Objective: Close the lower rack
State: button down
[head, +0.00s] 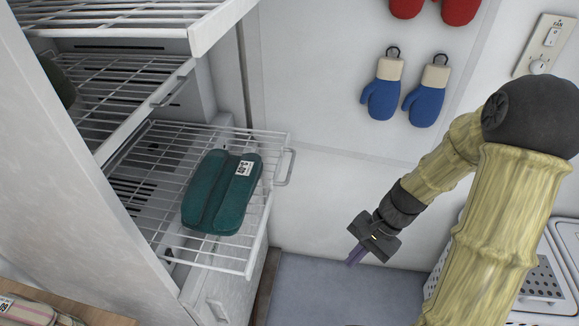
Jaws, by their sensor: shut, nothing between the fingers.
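The lower rack (160,246) is a white wire shelf pulled out of the tall white cabinet (75,175) at left. A loop handle (287,168) sits on its front edge. A dark teal padded item (220,195) with a white label lies on the rack. My gripper (355,257) is right of the rack, apart from its handle, with its fingers pointing down and left. The fingers are together and hold nothing.
Higher wire racks (125,88) sit above, the top one jutting out. Blue mittens (383,90) and red mittens (461,8) hang on the wall. A white perforated basket (540,284) stands at lower right. Floor (320,290) shows clear between cabinet and arm.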

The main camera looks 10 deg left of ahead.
aim_at(277, 179)
jog(key=w+a+r+m+t+y+p, duration=0.2)
jog(key=w+r+m+t+y+p, duration=0.2)
jog(key=w+r+m+y+p, duration=0.5)
notch_tip(277, 179, up, 2)
jog(key=w+m+y, duration=0.2)
jog(key=y, duration=0.2)
jog(key=shift+w+a+m, duration=0.2)
jog(key=shift+a+m, duration=0.1)
jog(key=shift+a, duration=0.05)
jog(key=shift+r, duration=0.1)
jog(key=a+p, duration=0.1)
jog(key=a, duration=0.3)
jog(key=a+p, duration=0.1)
jog(key=a, duration=0.3)
jog(key=w+a, duration=0.1)
jog(key=a, duration=0.4)
jog(key=shift+a+p, duration=0.1)
jog(key=shift+p, duration=0.3)
jog(key=shift+a, duration=0.4)
jog(key=shift+w+a, duration=0.1)
jog(key=shift+a, duration=0.05)
